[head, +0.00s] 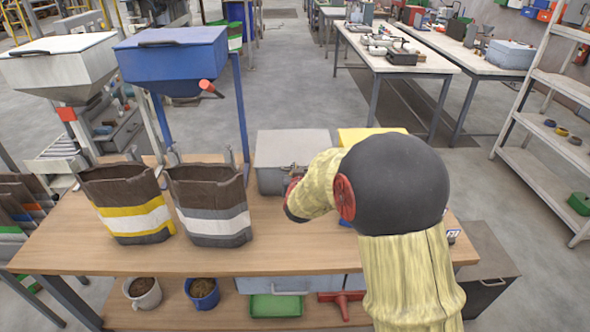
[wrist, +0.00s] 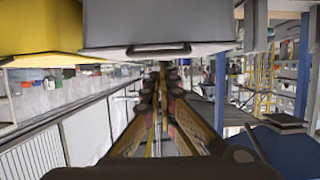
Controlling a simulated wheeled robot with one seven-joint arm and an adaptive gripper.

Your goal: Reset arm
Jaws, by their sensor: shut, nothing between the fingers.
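My arm, in a pale yellow sleeve with a dark rounded joint, reaches over the right part of the wooden bench (head: 270,262) in the head view. My gripper (head: 293,172) is small and partly hidden there, in front of the grey lidded box (head: 290,142). In the wrist view my gripper (wrist: 162,75) points away from the camera, with its fingers together and nothing between them. The grey box (wrist: 160,25) shows close by at the top of that view, and the yellow box (wrist: 35,28) at the top left.
Two open bags, one yellow-striped (head: 130,212) and one grey-striped (head: 213,212), stand left of my gripper. A white hopper (head: 58,68) and a blue hopper (head: 172,65) stand behind them. The yellow box (head: 360,136) is beside the grey one. Bare bench lies at front.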

